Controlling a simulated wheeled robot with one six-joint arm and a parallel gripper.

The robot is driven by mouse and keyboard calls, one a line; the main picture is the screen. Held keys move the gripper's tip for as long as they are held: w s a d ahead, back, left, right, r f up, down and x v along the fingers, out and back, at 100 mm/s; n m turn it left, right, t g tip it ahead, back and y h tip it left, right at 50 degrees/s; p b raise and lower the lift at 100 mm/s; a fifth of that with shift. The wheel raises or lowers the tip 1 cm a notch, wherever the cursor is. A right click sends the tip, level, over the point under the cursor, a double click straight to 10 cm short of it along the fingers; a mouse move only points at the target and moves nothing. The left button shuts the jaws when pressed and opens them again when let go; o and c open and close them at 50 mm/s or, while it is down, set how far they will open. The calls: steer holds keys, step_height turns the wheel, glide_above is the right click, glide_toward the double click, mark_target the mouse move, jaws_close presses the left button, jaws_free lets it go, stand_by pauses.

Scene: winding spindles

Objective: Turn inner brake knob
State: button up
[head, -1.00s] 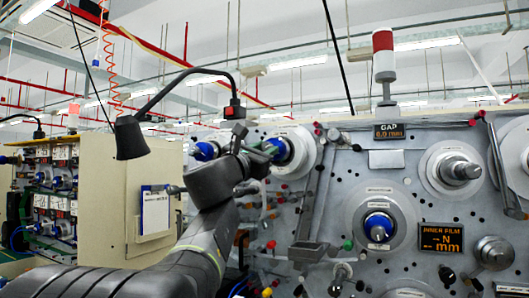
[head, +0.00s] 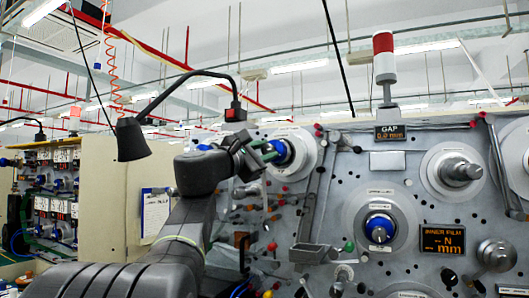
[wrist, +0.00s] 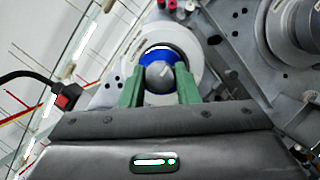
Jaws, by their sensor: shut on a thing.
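A blue knob with a grey domed cap (wrist: 158,73) sits at the centre of a pale round flange on the machine panel. In the wrist view, the green fingers of my gripper (wrist: 160,88) stand on either side of this knob and are shut on it. In the head view, my gripper (head: 268,152) reaches the knob (head: 284,151) on the upper left spindle from the left. The knob's lower part is hidden behind my gripper's body in the wrist view. I cannot read a label that names this knob.
A bare metal spindle (head: 460,172) sticks out at right. Guide rollers crowd the panel below my gripper.

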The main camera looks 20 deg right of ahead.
steer(key=o, duration=1)
steer(key=shift+c, duration=0.2)
steer(key=b+v, duration=0.4)
steer(key=v, duration=1)
steer(key=shift+d+r, duration=0.1)
steer(key=shift+d, duration=0.1)
steer(key=p+x, duration=0.4)
steer(key=x, duration=0.9)
steer(key=shift+w+d, duration=0.2)
steer(key=shift+d, duration=0.05)
